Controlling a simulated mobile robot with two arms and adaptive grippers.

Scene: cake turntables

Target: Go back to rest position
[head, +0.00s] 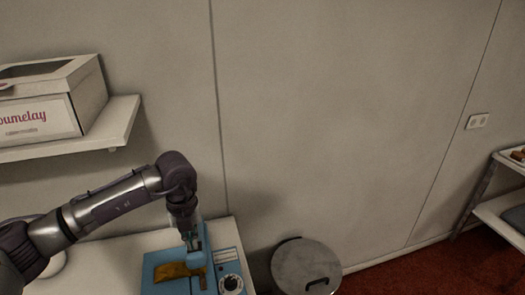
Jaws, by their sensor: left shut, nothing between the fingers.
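My left arm comes in from the left and bends down at the wrist. My left gripper (191,241) points down over a blue device (215,262) with a dark round dial at its right. The fingers are small in the picture and look closed, with nothing seen between them. A mustard-coloured piece (176,271) lies on the blue device just below and left of the fingers. I cannot tell whether the fingertips touch the device. My right gripper is out of view.
A white table (105,262) bears the blue device. A shelf (118,126) with a white box (50,96) is above the arm at left. A grey lidded bin (305,268) stands right of the table. A rack (480,190) is at far right, with red floor between.

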